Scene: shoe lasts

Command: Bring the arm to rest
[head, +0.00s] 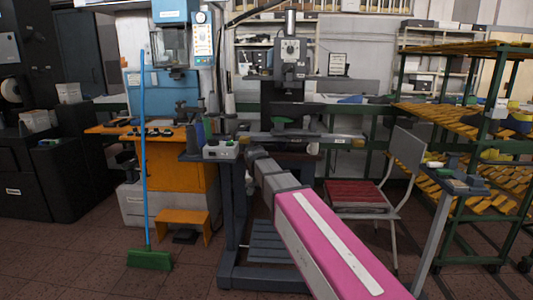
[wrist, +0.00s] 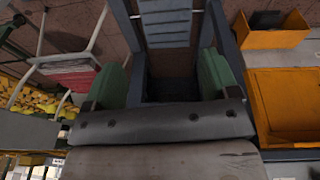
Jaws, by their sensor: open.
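My gripper (wrist: 162,78) is open in the wrist view, with two green fingers set wide apart. Nothing is held between them; a dark grey frame and the floor show beyond. In the head view my pink and grey arm reaches from the lower right up to the front of the grey machine stand. Its far end is near the stand's table edge, and the fingers cannot be made out there.
A metal chair (head: 358,194) with a red seat stands right of my arm. A rack (head: 450,118) of yellow lasts is further right. A broom (head: 148,258) and an orange step (head: 183,217) stand left. Floor is clear at lower left.

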